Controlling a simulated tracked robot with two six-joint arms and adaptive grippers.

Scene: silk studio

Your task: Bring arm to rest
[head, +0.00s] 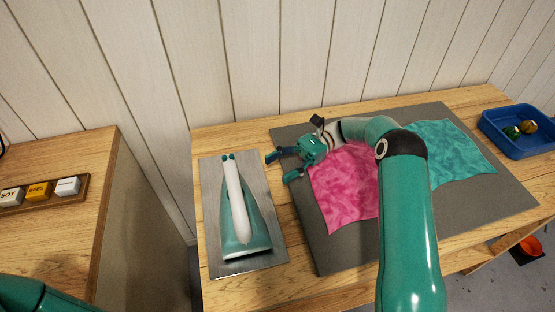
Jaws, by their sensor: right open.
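My right arm reaches up from the lower right of the head view and bends left over the table. My right gripper (280,167) is open and empty, with its fingers pointing left. It is above the left edge of the grey mat (312,243), beside the pink cloth (342,191). The iron (241,218), teal with a white handle, rests on a metal plate (218,268) to the left of the gripper, apart from it. Part of my left arm shows at the lower left corner; its gripper is out of view.
A teal cloth (455,153) lies on the mat, partly behind my arm. A blue tray (505,137) with small round items stands at the right. A side cabinet (85,235) at the left holds labelled blocks (38,192). A panelled wall (280,60) closes the back.

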